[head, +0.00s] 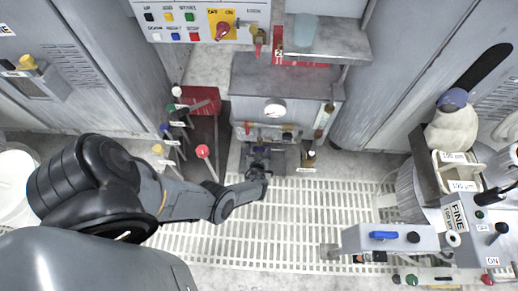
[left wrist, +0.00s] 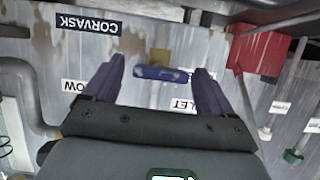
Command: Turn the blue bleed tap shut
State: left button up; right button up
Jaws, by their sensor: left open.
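A blue tap handle (left wrist: 160,74) shows in the left wrist view, a short bar lying roughly crosswise on a stained grey panel with a brass fitting behind it. My left gripper (left wrist: 159,66) is open, with one purple-grey finger on each side of the bar. I see no clear contact between fingers and handle. In the head view my left gripper (head: 258,160) reaches the low front of the central grey cabinet, and it hides the handle there. My right gripper is not in view.
Several coloured-knobbed levers (head: 177,125) stand left of the gripper. A red block (left wrist: 259,53) and rods flank it in the wrist view. Another blue handle (head: 384,236) sits on the right-hand machine's panel. White grating (head: 290,215) covers the floor in front.

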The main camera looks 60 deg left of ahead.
pick_arm(q)
jog(key=p+v, duration=0.4)
jog(key=v, duration=0.4)
jog(key=shift+s+d+r+p, duration=0.15)
jog(key=shift+d+p, duration=0.1)
jog(key=shift+p, duration=0.15)
jog(key=shift+p+v, duration=0.3)
jog(key=shift+v, duration=0.5)
